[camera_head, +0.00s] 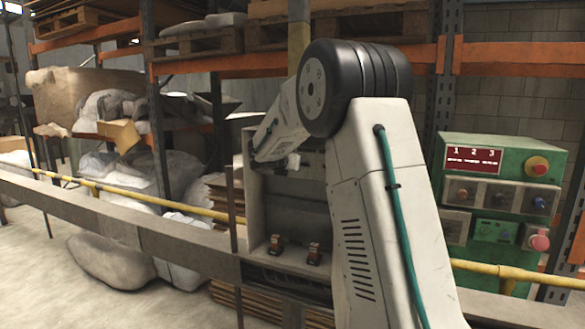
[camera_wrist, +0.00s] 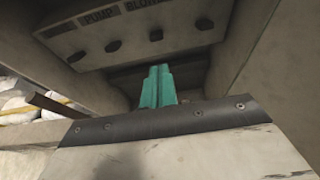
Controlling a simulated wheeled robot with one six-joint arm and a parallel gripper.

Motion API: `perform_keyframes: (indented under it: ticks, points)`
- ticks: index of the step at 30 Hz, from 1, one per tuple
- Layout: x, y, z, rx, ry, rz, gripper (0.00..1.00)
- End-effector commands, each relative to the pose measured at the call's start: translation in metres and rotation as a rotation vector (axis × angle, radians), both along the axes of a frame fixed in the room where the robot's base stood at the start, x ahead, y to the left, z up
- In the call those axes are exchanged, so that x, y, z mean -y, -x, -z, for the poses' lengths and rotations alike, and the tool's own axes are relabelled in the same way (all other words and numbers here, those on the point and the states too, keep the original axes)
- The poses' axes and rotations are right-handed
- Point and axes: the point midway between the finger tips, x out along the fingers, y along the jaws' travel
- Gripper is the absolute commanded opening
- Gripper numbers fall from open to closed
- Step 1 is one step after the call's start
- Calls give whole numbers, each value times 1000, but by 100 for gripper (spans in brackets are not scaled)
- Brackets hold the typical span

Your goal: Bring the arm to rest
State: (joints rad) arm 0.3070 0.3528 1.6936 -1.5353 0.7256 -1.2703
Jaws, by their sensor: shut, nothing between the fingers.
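My white arm (camera_head: 395,220) stands raised in the middle of the head view, with a black ribbed joint at its top. Its forearm (camera_head: 285,122) slopes down to the left from that joint toward a grey open cabinet (camera_head: 262,230). In the wrist view my gripper (camera_wrist: 157,85) shows as teal fingers, closed together and empty. The fingers point toward a recess under a grey panel (camera_wrist: 85,38) marked "PUMP" with several dark knobs. A dark metal strip (camera_wrist: 160,122) with screws runs across close below the fingers. I cannot tell whether they touch anything. The fingers are not clear in the head view.
Two small reddish-brown parts (camera_head: 314,253) sit low in the cabinet. A green control box (camera_head: 450,152) with knobs and red buttons stands right of my arm. A yellow pipe (camera_head: 200,210) and a grey beam (camera_head: 110,226) cross in front of loaded shelves. Floor shows at lower left.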

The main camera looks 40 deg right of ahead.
Motion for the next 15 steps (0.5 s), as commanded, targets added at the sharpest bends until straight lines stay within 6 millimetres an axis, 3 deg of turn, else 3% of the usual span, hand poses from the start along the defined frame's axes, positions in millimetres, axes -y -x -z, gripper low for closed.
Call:
perform_keyframes:
  ticks: [11,15]
  points:
    - [1,0,0,6,-3,4,0]
    - [2,6,4,93,-61,75,0]
